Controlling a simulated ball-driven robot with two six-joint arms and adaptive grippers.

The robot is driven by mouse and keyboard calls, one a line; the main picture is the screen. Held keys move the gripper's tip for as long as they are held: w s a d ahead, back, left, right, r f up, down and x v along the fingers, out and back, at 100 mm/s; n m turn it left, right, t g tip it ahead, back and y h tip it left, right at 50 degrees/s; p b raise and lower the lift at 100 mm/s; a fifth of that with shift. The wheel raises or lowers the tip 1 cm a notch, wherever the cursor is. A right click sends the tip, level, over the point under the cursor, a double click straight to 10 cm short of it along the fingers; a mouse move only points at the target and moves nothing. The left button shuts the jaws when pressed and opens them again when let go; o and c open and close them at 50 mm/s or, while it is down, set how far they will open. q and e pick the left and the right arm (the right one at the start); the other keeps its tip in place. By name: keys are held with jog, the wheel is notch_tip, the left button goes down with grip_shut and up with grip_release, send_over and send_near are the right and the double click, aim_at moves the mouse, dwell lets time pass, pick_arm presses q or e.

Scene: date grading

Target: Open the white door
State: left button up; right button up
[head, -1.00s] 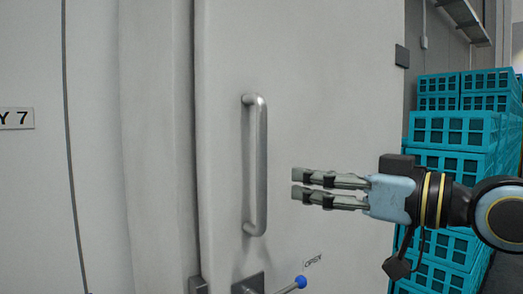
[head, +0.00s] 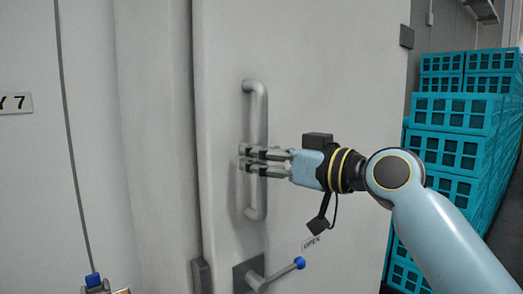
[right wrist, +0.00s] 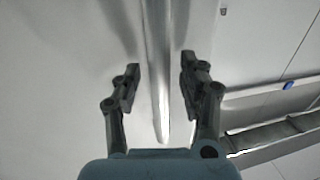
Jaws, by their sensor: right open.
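The white door (head: 330,85) fills the middle of the head view and looks shut. Its upright metal bar handle (head: 257,108) is near the door's left edge. My right gripper (head: 243,158) is at the handle's middle, its fingers level and reaching across the bar. In the right wrist view the bar (right wrist: 157,60) runs between the two open fingers (right wrist: 160,75), with a gap on each side. My left gripper is not in view.
Stacked teal crates (head: 455,115) stand to the right of the door, behind my right arm. A wall panel with a "Y 7" sign (head: 15,103) is at the left. A small blue-topped object (head: 93,281) shows at the bottom left.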

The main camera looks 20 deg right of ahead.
jog(key=shift+w, duration=0.1)
grip_shut()
jog(key=shift+a, duration=0.1)
dwell(0.6)
